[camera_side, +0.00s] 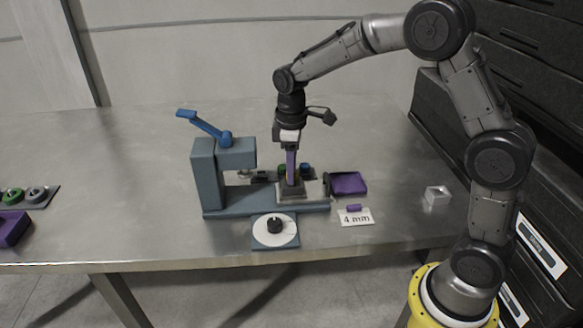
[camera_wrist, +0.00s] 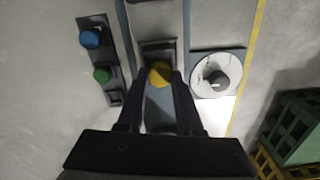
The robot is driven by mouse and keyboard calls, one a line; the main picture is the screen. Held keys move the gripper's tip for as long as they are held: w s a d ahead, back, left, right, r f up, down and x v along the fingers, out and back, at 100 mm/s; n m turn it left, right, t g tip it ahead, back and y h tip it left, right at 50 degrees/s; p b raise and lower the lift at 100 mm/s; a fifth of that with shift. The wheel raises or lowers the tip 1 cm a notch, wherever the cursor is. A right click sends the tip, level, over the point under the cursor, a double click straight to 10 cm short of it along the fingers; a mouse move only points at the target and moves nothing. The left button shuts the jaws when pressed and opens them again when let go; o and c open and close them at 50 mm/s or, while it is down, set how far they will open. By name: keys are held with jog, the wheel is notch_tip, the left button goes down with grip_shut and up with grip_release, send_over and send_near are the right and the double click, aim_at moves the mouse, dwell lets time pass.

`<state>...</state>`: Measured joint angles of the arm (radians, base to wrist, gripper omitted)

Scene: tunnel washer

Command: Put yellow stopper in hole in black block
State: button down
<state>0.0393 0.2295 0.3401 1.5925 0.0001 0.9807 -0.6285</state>
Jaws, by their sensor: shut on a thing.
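The yellow stopper (camera_wrist: 160,75) shows in the wrist view between the tips of my gripper (camera_wrist: 159,84), which is shut on it. In the side view my gripper (camera_side: 291,180) points straight down, low over a grey-black block (camera_side: 297,193) on the blue-grey base. The dark top of that block (camera_wrist: 158,47) shows around and beyond the stopper in the wrist view. The fingers and stopper hide the hole. I cannot tell whether the stopper is in the hole or just above it. The stopper is not clear in the side view.
A black rack (camera_wrist: 115,61) with a blue stopper (camera_wrist: 90,38) and a green stopper (camera_wrist: 102,75) lies beside the base. A blue-handled press (camera_side: 203,165) stands left.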

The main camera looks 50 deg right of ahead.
jog(key=shift+c, duration=0.4)
grip_release()
dwell(0.4)
jog(key=shift+r, duration=3.75)
jog(key=shift+r, duration=0.1)
